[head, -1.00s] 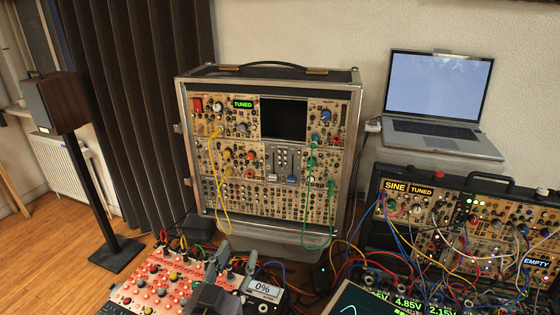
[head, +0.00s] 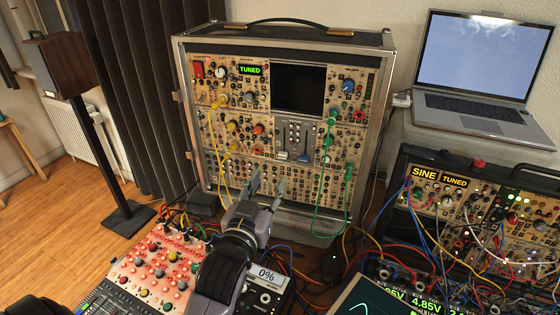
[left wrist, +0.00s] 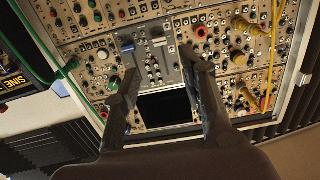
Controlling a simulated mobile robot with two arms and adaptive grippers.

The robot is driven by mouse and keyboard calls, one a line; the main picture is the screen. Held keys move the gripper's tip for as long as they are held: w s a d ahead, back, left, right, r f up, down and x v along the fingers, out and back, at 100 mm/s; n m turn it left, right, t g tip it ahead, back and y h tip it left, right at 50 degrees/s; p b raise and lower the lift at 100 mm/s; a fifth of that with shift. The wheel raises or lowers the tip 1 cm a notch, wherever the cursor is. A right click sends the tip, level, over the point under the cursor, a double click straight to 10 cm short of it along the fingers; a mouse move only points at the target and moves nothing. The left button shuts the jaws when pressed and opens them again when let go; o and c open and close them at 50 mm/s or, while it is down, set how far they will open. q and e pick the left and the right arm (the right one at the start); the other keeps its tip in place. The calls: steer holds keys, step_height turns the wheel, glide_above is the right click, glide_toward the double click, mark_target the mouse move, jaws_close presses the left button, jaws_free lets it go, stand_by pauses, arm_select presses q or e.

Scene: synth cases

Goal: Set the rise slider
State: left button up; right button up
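The grey slider module (head: 297,135) sits in the middle of the upright synth case (head: 180,120). It has a white slider cap (head: 282,155) and a blue slider cap (head: 303,158), both low in their slots. Their labels are too small to read. My left gripper (head: 266,188) is open and empty, in front of the case's lower part. My right gripper is not in view.
A box with a 0% display (head: 268,274) stands below my left arm, beside a red-lit panel (head: 150,265). Green cables (head: 325,180) and a yellow cable (head: 213,140) hang across the case. A second synth case (head: 480,210) and a laptop (head: 480,70) are at the right.

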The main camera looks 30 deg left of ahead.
mark_target(282, 156)
arm_select(q)
steer(key=w, duration=0.3)
steer(key=w+a+p, duration=0.1)
steer(key=w, duration=0.5)
steer(key=shift+a+r+p, duration=0.1)
steer(key=shift+a+p, duration=0.2)
steer(key=shift+a, duration=0.1)
steer(key=shift+w, duration=0.3)
jaws_close()
